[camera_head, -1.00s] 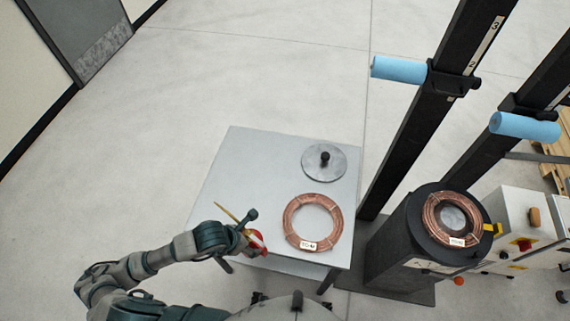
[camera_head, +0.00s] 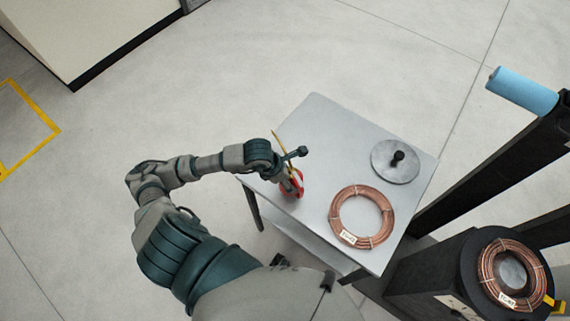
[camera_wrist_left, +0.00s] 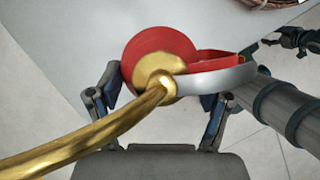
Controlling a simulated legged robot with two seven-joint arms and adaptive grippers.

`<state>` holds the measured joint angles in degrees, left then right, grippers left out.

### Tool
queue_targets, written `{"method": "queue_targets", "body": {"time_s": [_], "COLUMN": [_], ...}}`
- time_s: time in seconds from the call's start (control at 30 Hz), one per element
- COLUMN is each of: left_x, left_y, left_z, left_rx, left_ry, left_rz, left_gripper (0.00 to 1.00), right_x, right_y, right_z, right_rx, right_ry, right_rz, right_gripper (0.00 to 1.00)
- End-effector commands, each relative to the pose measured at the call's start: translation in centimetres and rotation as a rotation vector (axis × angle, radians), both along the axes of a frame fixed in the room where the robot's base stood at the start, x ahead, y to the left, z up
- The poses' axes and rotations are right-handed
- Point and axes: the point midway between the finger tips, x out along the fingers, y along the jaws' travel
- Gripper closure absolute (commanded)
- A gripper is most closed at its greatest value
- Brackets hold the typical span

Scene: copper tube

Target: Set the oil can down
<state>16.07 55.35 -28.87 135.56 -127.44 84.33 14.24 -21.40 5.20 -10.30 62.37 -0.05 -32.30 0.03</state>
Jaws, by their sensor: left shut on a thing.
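The oil can (camera_head: 299,186) is red with a long gold spout. My left gripper (camera_head: 287,176) is shut on it, at the near left edge of the grey table (camera_head: 325,130). In the left wrist view the red can (camera_wrist_left: 158,48) sits between the two fingers (camera_wrist_left: 160,105), with its spout running to the lower left. A grey band curves off its right side. The can's base is hidden, so I cannot tell whether it touches the table. A dark jointed part that looks like my right gripper (camera_wrist_left: 298,39) shows at the right edge of that view; its jaws are unclear.
A copper coil (camera_head: 337,222) with a label lies on the table's right part. A round grey lid (camera_head: 383,163) with a black knob lies behind it. A second coil (camera_head: 487,277) sits on a black stand at right. The table's far left part is clear.

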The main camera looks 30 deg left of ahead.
Motion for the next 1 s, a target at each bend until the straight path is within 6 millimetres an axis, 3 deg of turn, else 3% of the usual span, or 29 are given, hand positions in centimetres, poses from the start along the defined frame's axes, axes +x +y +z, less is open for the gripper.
{"method": "queue_targets", "body": {"time_s": [0.1,0.3,0.47,0.7,0.9,0.93,1.0], "left_x": [2.3,5.0,5.5,5.4,5.5,5.4,5.4], "left_y": [2.0,4.2,4.5,4.6,4.8,4.8,4.8], "left_z": [0.0,-0.4,-0.8,-3.9,-4.1,-4.2,-4.2], "left_rx": [0.001,-0.001,0.000,-0.001,0.001,0.001,0.001], "left_ry": [-0.002,-0.001,0.000,-0.001,-0.002,0.001,0.001], "left_rz": [0.005,0.002,-0.001,0.000,-0.001,-0.001,-0.001], "left_gripper": [0.74,0.74,0.74,0.74,0.74,0.14,0.00], "right_x": [-0.5,-1.4,-1.5,-2.1,-2.2,-2.2,-2.2], "right_y": [-0.1,-0.3,-0.4,-0.4,-0.4,-0.4,-0.4], "right_z": [-0.1,-0.5,-0.7,-0.8,-0.9,-0.9,-0.9], "right_rx": [0.000,0.001,0.001,-0.002,-0.002,-0.002,-0.001], "right_ry": [0.000,0.004,0.003,0.010,0.010,0.010,0.009], "right_rz": [0.001,0.002,0.003,0.003,0.004,0.004,0.004], "right_gripper": [0.39,0.39,0.39,0.39,0.39,0.39,0.39]}}
